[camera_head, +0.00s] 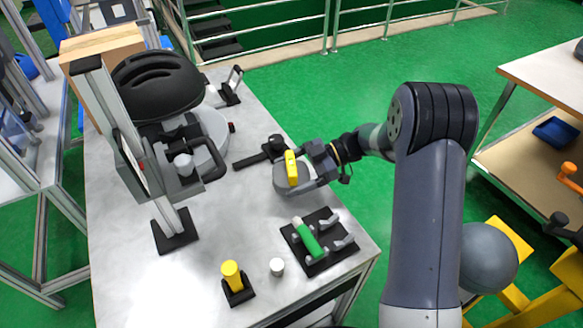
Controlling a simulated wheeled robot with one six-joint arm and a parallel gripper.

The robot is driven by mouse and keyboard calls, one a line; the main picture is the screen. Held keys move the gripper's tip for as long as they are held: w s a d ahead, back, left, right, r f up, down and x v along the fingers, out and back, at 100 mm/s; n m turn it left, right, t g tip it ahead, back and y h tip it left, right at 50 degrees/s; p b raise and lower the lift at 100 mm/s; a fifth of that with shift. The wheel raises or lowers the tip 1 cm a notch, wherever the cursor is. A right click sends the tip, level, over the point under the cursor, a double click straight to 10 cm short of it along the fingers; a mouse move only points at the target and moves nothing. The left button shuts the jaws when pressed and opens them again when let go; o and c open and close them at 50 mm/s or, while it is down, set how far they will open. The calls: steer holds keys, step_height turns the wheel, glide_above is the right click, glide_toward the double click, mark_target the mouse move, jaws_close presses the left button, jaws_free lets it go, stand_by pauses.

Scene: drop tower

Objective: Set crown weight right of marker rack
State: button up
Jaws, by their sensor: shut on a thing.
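My gripper (303,171) reaches in from the right over the table's middle right. It is shut on a yellow piece (291,168), with a pale grey rounded body close beside it. I cannot tell whether the two are one thing, or whether this is the crown weight. The likely marker rack (318,240) is a black plate with grey holders near the table's right corner. A green marker-like piece with a white end (307,238) lies tilted in it. The held thing is behind the rack in the picture, apart from it.
A drop tower (124,150) with a black helmet (157,84) stands at the table's left. A yellow cylinder in a black stand (232,277) and a small white cylinder (277,266) stand left of the rack. A black bracket (261,152) lies near my gripper.

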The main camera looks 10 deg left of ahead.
steer(key=shift+f, duration=1.75)
steer(key=o, duration=1.6)
steer(key=shift+f, duration=0.2)
steer(key=shift+d+r, duration=0.2)
steer(key=v, duration=1.1)
steer(key=shift+w+d, duration=0.15)
steer(key=shift+d, duration=0.1)
steer(key=shift+r, duration=0.1)
